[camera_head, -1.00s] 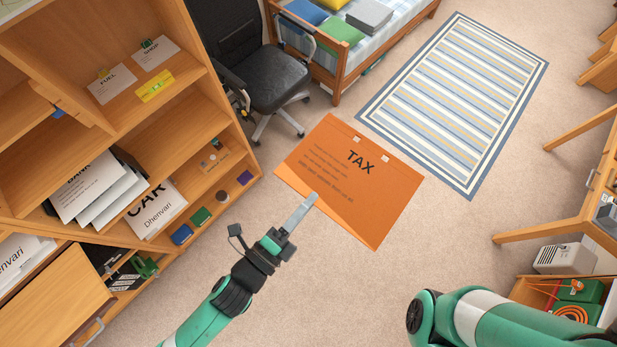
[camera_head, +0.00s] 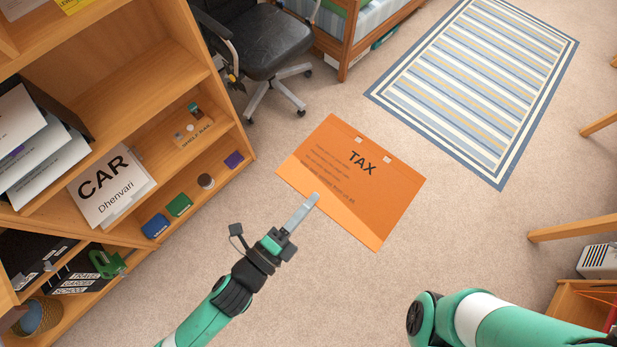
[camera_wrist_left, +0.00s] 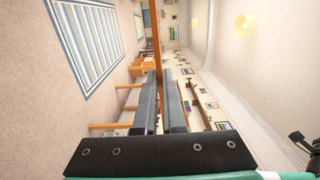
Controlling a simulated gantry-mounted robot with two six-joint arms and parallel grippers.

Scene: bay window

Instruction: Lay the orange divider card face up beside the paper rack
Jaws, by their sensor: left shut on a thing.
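The orange divider card (camera_head: 350,190), printed TAX, is held in my left gripper (camera_head: 314,198) with its printed side toward the head camera. The gripper is shut on the card's lower left edge, and the card extends beyond the fingertips above the carpet. In the left wrist view the card shows edge-on as a thin orange strip (camera_wrist_left: 155,35) between the grey fingers. Stacked papers printed CAR (camera_head: 108,185) stand in the wooden shelf unit at left; whether this is the paper rack I cannot tell. My right arm shows at lower right, but its gripper is out of view.
The wooden shelf unit (camera_head: 190,80) fills the left side, with small coloured boxes on its low shelf. A black office chair (camera_head: 265,45) and a bed stand behind. A striped rug (camera_head: 475,90) lies at upper right. Carpet (camera_head: 300,300) is open in front.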

